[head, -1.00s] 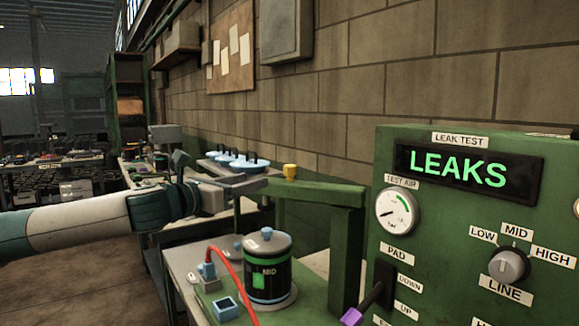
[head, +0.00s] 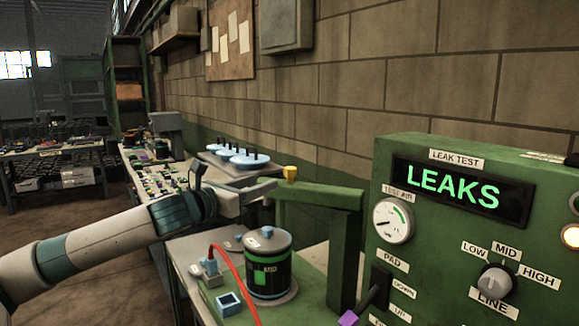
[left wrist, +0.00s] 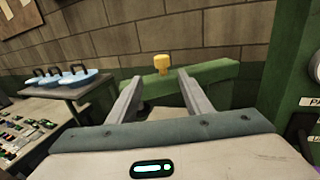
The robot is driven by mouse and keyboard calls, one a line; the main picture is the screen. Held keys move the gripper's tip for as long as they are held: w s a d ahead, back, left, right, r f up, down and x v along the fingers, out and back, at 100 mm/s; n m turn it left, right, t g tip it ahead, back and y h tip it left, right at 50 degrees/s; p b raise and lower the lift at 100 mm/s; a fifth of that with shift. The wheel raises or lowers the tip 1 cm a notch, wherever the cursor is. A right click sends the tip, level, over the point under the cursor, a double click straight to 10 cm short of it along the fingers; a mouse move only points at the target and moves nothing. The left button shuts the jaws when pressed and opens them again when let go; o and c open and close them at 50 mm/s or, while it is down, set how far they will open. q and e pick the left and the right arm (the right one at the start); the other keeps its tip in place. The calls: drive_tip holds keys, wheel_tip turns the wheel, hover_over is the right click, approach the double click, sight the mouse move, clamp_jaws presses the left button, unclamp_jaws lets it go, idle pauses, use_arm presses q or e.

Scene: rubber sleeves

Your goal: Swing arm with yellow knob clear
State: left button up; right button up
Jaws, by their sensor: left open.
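My left gripper (head: 268,187) is open and empty, just left of the knob. In the left wrist view my gripper (left wrist: 158,80) has its two fingers spread, with the knob (left wrist: 161,63) and the green arm (left wrist: 208,73) showing ahead between and beyond the tips. I cannot tell whether a finger touches the arm. My right gripper is not in view.
The green leak tester (head: 450,225) with its LEAKS display stands at right. A red hose (head: 232,272) bends beside the canister. Blue-white discs with black handles (head: 235,153) sit on a stand behind. A brick wall (head: 420,80) closes the back.

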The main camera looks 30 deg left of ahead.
sight(287, 173)
use_arm(q)
drive_tip(key=w+p, duration=0.2)
drive_tip(key=w, duration=0.1)
drive_tip(key=w+d+p, duration=0.1)
drive_tip(key=w+p, duration=0.1)
drive_tip(key=w, duration=0.2)
drive_tip(key=w+p, duration=0.2)
drive_tip(key=w, duration=0.2)
drive_tip(key=shift+w+d+r, duration=0.1)
drive_tip(key=shift+w+d, duration=0.05)
drive_tip(key=shift+d, duration=0.05)
drive_tip(key=shift+w, duration=0.6)
clamp_jaws()
